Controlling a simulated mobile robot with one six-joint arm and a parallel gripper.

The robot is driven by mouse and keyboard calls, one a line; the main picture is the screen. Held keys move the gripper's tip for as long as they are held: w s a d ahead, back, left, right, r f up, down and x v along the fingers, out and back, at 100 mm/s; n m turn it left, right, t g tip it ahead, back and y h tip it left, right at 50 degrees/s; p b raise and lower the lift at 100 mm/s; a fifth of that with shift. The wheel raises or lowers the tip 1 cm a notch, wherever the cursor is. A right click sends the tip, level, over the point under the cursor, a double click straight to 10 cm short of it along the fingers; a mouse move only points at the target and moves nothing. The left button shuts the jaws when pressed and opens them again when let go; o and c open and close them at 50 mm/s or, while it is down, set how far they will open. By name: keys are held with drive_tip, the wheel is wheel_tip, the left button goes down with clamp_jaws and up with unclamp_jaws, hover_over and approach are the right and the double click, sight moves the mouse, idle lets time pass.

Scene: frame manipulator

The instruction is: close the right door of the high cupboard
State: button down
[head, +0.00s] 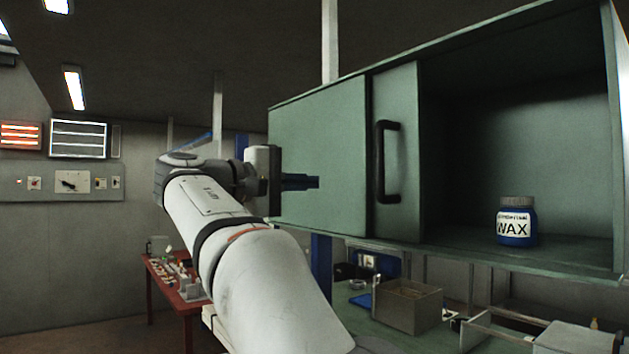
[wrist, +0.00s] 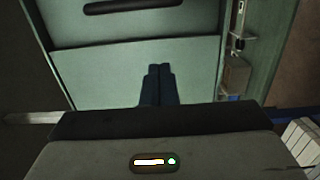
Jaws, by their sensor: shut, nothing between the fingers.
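The high cupboard (head: 520,265) is green, with its right part open. A flat left panel (head: 318,155) covers its left end. The right door (head: 408,225) shows as a narrow strip beside that panel, with a black upright handle (head: 387,162); the rest of it seems to lie behind the left panel. The handle also shows at the top edge of the wrist view (wrist: 135,5). My gripper (head: 317,182) is shut and empty, in front of the left panel, left of the handle. Its dark fingers show together in the wrist view (wrist: 158,68). I cannot tell whether they touch the panel.
A blue wax jar (head: 517,222) stands inside the open part of the cupboard. Below are a workbench with an open box (head: 402,305) and other items. A red table (head: 178,285) with small parts stands at the left. A grey post (head: 329,40) rises behind the cupboard.

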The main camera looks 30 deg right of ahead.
drive_tip(key=s+d+p, duration=0.2)
drive_tip(key=s+d, duration=0.1)
drive_tip(key=d, duration=0.6)
drive_tip(key=shift+s+d+p, duration=0.15)
drive_tip(key=shift+s+p, duration=0.1)
drive_tip(key=shift+p, duration=0.15)
drive_tip(key=shift+s, duration=0.1)
